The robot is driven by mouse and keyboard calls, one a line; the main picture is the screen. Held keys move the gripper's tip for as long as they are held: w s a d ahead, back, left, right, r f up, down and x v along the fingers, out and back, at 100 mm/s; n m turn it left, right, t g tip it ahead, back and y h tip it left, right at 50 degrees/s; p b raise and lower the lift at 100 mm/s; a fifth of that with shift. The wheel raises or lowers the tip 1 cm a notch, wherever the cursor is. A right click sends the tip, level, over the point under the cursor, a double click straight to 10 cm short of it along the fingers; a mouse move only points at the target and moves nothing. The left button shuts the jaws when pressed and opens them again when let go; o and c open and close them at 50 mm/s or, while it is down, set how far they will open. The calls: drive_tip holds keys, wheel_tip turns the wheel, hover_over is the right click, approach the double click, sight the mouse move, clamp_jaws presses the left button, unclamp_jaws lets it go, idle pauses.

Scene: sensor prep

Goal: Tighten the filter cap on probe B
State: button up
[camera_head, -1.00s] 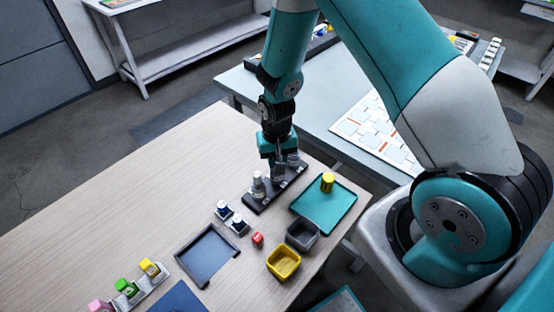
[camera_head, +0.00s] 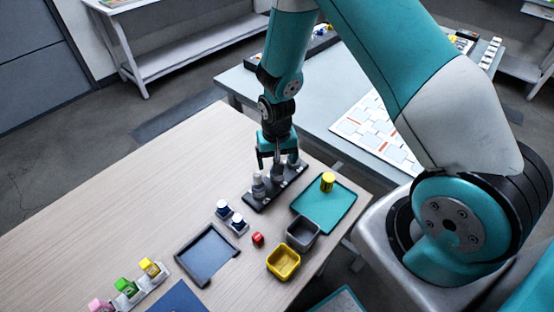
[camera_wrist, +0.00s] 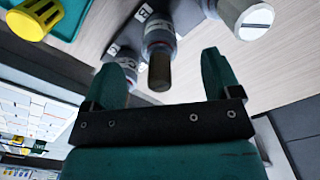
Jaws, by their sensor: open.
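A dark rack (camera_head: 262,203) on the wooden table holds upright grey probes in a row. The near-left probe (camera_head: 258,189) is clear of my gripper. My gripper (camera_head: 277,164) points down over the rack with its fingers apart. In the wrist view, my open gripper (camera_wrist: 163,64) has a grey probe with a dark brown top (camera_wrist: 160,72) between its fingers, with gaps on both sides. Another probe with a pale slotted cap (camera_wrist: 254,18) stands beyond the right finger. Small labels (camera_wrist: 143,13) on the rack are too unclear to read, so I cannot tell which is probe B.
A teal tray (camera_head: 322,218) with a yellow cylinder (camera_head: 327,182) lies right of the rack.

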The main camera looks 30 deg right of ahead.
drive_tip(key=shift+r+p, duration=0.6)
drive_tip(key=shift+r, duration=0.1)
idle(0.3)
drive_tip(key=shift+r+p, duration=2.3)
drive_tip(key=shift+r, duration=0.65)
drive_tip(key=shift+a+r, duration=0.1)
drive_tip(key=shift+r, duration=0.05)
drive_tip(key=s+a+r+n+y, duration=0.1)
drive_tip(key=s+a+r+n, duration=0.2)
drive_tip(key=r, duration=0.6)
drive_tip(key=s+a+r+n+y, duration=0.1)
drive_tip(key=s+a+r+y, duration=0.15)
drive_tip(key=a+r, duration=0.45)
drive_tip(key=s+a+r+n, duration=0.1)
drive_tip(key=s+r+n, duration=0.5)
drive_tip(key=s+r, duration=0.7)
drive_tip(key=shift+s+a+r+y, duration=0.15)
drive_tip(key=shift+s+y, duration=0.2)
drive_tip(key=shift+s, duration=0.85)
